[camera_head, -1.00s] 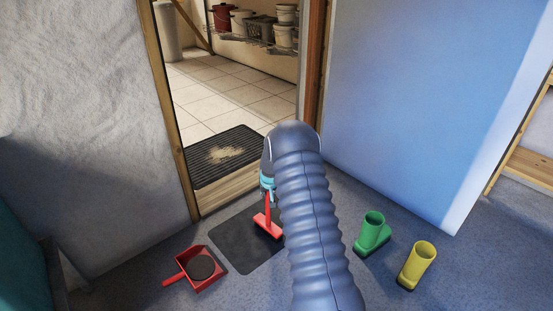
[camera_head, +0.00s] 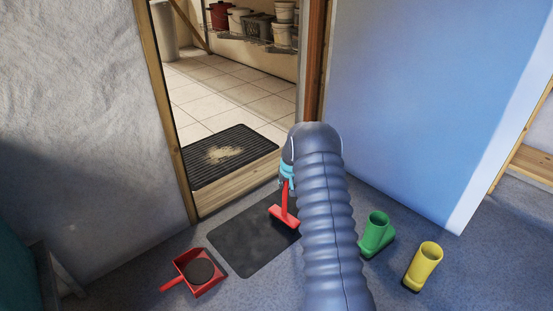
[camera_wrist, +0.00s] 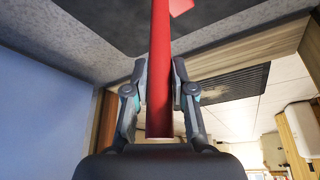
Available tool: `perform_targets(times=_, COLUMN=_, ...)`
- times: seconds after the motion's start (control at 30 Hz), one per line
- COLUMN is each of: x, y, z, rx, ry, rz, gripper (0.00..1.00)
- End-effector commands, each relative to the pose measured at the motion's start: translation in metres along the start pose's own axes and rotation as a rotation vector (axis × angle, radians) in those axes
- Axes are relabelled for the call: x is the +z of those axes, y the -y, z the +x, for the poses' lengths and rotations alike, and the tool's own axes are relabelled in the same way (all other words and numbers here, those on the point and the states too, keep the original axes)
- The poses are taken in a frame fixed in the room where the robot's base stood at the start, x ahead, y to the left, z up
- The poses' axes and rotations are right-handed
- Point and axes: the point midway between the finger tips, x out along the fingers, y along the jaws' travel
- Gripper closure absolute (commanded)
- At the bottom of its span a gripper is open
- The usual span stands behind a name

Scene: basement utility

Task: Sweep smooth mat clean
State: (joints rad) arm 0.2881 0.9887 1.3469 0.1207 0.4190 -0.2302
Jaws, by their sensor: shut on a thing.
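The smooth mat (camera_head: 245,243) is a plain dark mat on the blue-grey floor before the doorway. No clear dirt shows on its visible part; my arm hides its right side. My gripper (camera_head: 287,180) is shut on the handle of a red brush (camera_head: 284,216). The brush head is over the mat's far right part; I cannot tell whether it touches. In the wrist view the red handle (camera_wrist: 160,60) runs between both fingers of the gripper (camera_wrist: 158,75). A red dustpan (camera_head: 182,268) lies left of the mat, with a dark round patch inside.
A ribbed mat (camera_head: 190,175) with a pale sandy heap (camera_head: 222,154) lies beyond the wooden sill (camera_head: 235,182). A green boot (camera_head: 376,234) and a yellow boot (camera_head: 424,265) stand to the right.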

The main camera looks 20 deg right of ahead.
Motion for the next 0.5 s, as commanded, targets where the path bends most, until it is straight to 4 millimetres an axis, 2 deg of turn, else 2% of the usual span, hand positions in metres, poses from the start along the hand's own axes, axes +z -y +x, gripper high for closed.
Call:
perform_targets(times=0.17, x=-0.005, y=-0.009, z=0.002, rx=-0.003, ry=-0.003, rz=-0.006, gripper=1.00)
perform_targets(times=0.3, x=-0.014, y=-0.006, z=-0.022, rx=-0.003, ry=-0.003, rz=-0.008, gripper=1.00)
perform_targets(times=0.5, x=-0.020, y=-0.007, z=-0.038, rx=-0.003, ry=-0.002, rz=-0.006, gripper=1.00)
